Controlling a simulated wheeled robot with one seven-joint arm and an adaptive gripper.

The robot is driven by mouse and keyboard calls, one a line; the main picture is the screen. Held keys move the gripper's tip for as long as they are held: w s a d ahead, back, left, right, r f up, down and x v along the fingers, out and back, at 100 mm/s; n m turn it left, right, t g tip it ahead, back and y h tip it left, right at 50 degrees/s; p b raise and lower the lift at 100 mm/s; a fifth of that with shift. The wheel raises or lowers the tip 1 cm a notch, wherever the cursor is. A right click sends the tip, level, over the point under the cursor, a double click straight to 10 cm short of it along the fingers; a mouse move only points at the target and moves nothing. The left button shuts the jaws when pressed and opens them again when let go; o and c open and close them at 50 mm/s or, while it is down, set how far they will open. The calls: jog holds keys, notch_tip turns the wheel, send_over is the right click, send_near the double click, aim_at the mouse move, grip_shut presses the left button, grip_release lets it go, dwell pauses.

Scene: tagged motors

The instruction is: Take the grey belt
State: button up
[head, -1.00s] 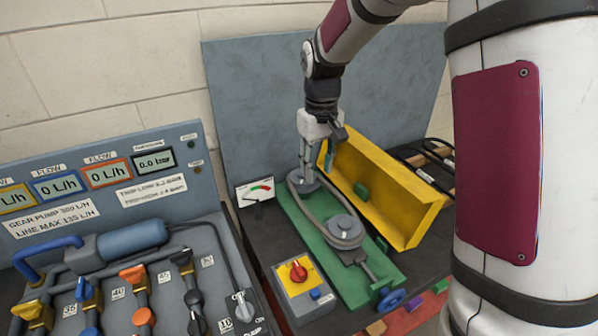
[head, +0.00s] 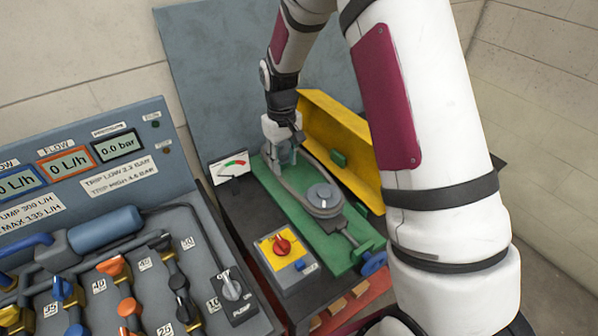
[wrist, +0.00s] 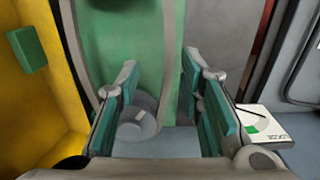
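The grey belt (head: 308,210) is looped around two grey pulleys on a green base plate (head: 268,190). The near pulley (head: 322,197) is in plain view; my gripper partly hides the far one in the head view. My gripper (head: 288,158) points down at the far end of the belt. In the wrist view my gripper (wrist: 165,105) is open, its teal pads apart. A pulley (wrist: 138,122) shows between the fingers. The belt's left strand (wrist: 74,45) runs down toward the left finger, and a right strand runs toward the gap. I cannot tell whether the fingers touch it.
A yellow guard (head: 325,122) with a green block (head: 338,158) stands right of the base. A gauge (head: 232,168) is at left. A switch box (head: 283,258) with a red knob and a blue handwheel (head: 373,262) are nearer. The pump panel (head: 130,185) fills the left.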

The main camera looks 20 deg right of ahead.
aim_at(283, 178)
jog(key=f, duration=0.4)
jog(key=shift+a+f+p, duration=0.3)
jog(key=shift+f+p, duration=0.05)
jog(key=shift+f, duration=0.05)
grip_shut()
